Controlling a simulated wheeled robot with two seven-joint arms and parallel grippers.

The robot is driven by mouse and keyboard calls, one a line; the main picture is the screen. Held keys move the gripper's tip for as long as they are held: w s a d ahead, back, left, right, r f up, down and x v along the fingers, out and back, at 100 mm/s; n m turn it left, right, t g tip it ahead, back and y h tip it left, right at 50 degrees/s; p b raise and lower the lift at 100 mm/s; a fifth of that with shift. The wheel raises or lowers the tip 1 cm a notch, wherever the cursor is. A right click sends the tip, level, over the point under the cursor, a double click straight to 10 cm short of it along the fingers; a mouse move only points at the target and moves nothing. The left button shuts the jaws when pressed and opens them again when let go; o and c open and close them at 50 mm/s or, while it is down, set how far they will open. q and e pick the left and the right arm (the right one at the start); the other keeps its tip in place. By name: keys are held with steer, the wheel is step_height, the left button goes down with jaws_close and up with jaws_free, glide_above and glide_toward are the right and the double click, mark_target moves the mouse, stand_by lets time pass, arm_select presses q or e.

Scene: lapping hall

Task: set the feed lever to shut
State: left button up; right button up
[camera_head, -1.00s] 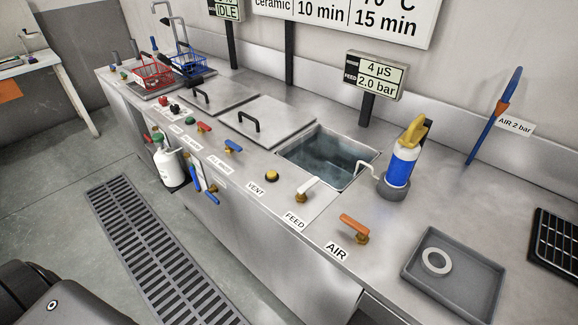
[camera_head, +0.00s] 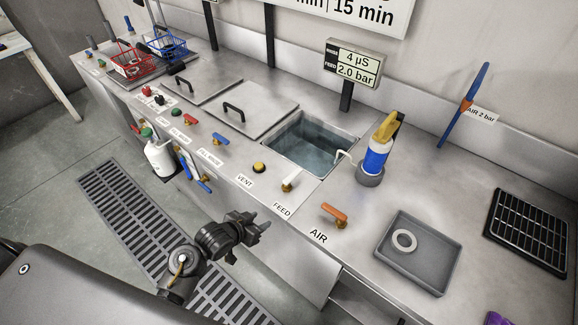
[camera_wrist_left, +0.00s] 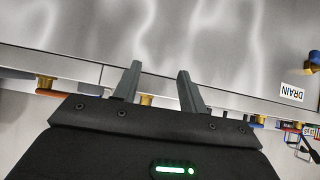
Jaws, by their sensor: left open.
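The feed lever (camera_head: 291,179) is a white handle on a brass base on the steel bench, beside the FEED label (camera_head: 282,210). Its handle points toward the upper right in the head view. My left gripper (camera_head: 264,231) is in front of the bench edge, apart from the lever and nearer the floor grating. In the left wrist view my left gripper (camera_wrist_left: 157,76) has its two grey fingers spread with nothing between them. A brass piece shows behind the fingers there; I cannot tell which lever it belongs to. My right gripper is not in view.
An orange AIR lever (camera_head: 334,214) stands to the right of the feed lever, and a yellow VENT knob (camera_head: 259,167) to the left. Behind are an open water basin (camera_head: 310,142) and a blue bottle (camera_head: 376,160). A grey tray (camera_head: 419,258) holds a white ring.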

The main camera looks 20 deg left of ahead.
mark_target(293, 175)
arm_select(q)
steer(key=w+r+t, duration=0.1)
steer(key=r, duration=0.2)
steer(key=w+d+r+h, duration=0.1)
steer(key=w+r, duration=0.1)
steer(key=r, duration=0.2)
steer(key=w+r+m+t+h+p, duration=0.1)
steer(key=w+r, duration=0.1)
steer(key=r, duration=0.1)
steer(key=shift+w+d+r+t, duration=0.15)
steer(key=shift+r+t, duration=0.15)
steer(key=shift+w+r, duration=0.1)
steer(key=shift+r, duration=0.05)
steer(key=shift+w+d, duration=0.15)
steer(key=x, duration=1)
steer(key=shift+w+d+p, duration=0.15)
steer(key=shift+p, duration=0.2)
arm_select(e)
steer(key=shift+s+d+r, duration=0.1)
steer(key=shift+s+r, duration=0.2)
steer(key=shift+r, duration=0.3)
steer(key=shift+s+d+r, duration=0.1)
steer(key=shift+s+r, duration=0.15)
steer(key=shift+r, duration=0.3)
arm_select(q)
steer(key=shift+c, duration=0.9)
jaws_close()
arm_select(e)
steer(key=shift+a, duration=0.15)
